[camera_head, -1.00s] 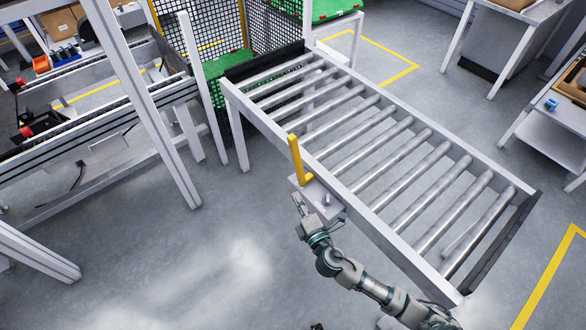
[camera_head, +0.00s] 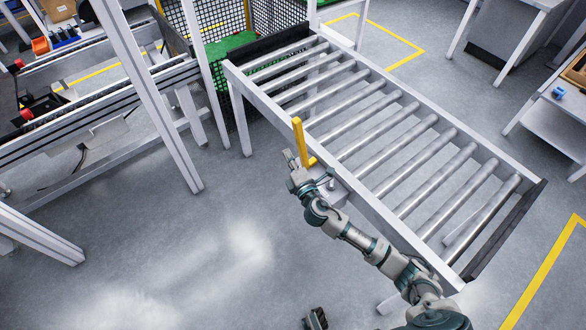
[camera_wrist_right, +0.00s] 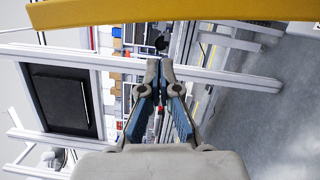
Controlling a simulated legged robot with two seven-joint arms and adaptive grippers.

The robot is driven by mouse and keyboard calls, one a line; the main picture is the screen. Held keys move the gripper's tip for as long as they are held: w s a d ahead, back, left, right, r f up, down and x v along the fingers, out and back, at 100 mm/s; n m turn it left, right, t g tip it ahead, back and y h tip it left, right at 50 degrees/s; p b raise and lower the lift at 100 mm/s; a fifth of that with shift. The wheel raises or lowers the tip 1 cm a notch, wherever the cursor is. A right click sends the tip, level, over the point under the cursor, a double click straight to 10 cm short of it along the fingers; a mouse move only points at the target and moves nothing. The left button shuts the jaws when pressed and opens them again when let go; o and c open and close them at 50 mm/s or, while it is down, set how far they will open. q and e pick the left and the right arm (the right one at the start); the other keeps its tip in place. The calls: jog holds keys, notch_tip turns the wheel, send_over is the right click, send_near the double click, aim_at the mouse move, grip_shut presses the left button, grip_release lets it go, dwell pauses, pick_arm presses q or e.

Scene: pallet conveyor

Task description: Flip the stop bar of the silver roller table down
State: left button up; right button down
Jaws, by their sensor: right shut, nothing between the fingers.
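The yellow stop bar (camera_head: 300,142) stands upright at the near left side rail of the silver roller table (camera_head: 350,192). A yellow foot at its base reaches toward the rollers. My right gripper (camera_head: 289,158) is just left of the bar, at about its lower half. In the right wrist view the right gripper (camera_wrist_right: 160,68) is shut and empty, its fingertips together. The bar (camera_wrist_right: 180,12) crosses the top of that view, beyond the fingertips. I cannot tell whether gripper and bar touch. My left gripper is not recognisable in any view.
A grey bracket (camera_head: 333,190) sits on the side rail, partly behind my right arm. White posts and a conveyor frame (camera_head: 110,125) stand to the left. The floor (camera_head: 180,250) left of the table is clear. A small dark part (camera_head: 316,319) shows at the bottom edge, unclear.

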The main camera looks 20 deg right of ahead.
pick_arm(q)
jog(key=shift+w+f, duration=0.1)
jog(key=shift+w, duration=0.3)
pick_arm(e)
jog(key=shift+w+d+r, duration=0.15)
jog(key=shift+w+d, duration=0.05)
jog(key=shift+d, duration=0.6)
jog(key=shift+w+d+r, duration=0.15)
jog(key=shift+w+d, duration=0.05)
jog(key=shift+d, duration=0.6)
pick_arm(q)
jog(key=shift+d, duration=0.1)
